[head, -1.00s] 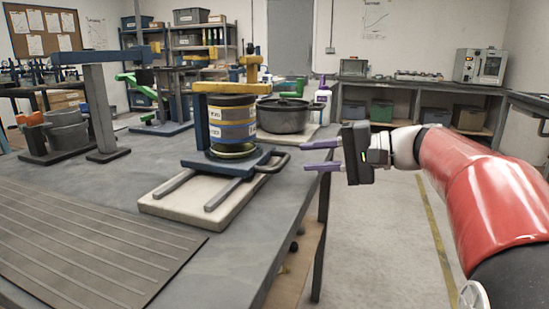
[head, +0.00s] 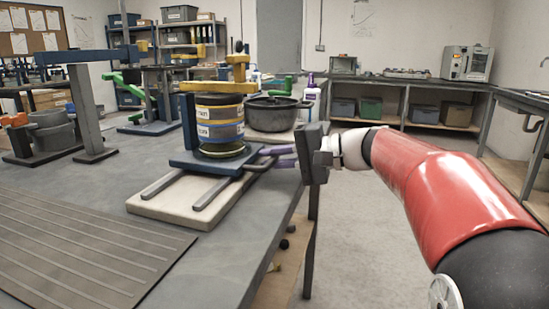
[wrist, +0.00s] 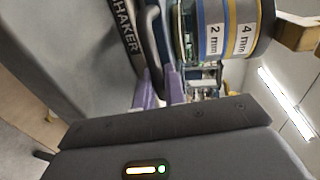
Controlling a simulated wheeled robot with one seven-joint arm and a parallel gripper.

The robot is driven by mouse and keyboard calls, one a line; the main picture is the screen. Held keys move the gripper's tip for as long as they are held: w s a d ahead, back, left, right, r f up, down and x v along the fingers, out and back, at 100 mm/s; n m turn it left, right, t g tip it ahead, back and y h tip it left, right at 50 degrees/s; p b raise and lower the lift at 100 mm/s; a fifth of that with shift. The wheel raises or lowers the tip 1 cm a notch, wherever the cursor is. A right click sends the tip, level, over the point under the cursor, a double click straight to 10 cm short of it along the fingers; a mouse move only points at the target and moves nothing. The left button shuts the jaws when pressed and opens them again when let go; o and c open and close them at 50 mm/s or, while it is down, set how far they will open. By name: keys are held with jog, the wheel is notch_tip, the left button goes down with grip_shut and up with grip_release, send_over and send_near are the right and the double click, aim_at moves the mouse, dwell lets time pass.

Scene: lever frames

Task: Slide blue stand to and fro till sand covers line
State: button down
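The blue stand (head: 205,162) sits on two grey rails over a pale base plate (head: 150,208) near the table edge. It carries a sieve stack (head: 220,125) with yellow and blue bands under a yellow clamp arm (head: 205,86). In the wrist view, the stack (wrist: 225,30) reads 4 mm and 2 mm. The stand's dark loop handle (head: 262,159) points right. My gripper (head: 278,157) has its purple fingers on both sides of this handle, close together; in the wrist view the handle (wrist: 152,45) runs between them. I see no sand or line.
A dark pot (head: 272,114) and a purple-capped bottle (head: 310,95) stand behind the stack. A ribbed mat (head: 80,245) lies at front left. Grey tubs (head: 55,137) and a blue-topped post (head: 85,110) stand left. The floor right of the table is clear.

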jog(key=shift+s+a+f+b, duration=0.1)
jog(key=shift+s+a+b, duration=0.05)
jog(key=shift+s+b, duration=0.15)
jog(key=s+a+b, duration=0.1)
jog(key=s, duration=0.1)
jog(key=s+a+b, duration=0.1)
jog(key=s, duration=0.1)
jog(key=s+a+b, duration=0.1)
jog(key=s, duration=0.2)
jog(key=c, duration=1.6)
grip_release()
jog(key=shift+s, duration=0.15)
jog(key=shift+v, duration=3.95)
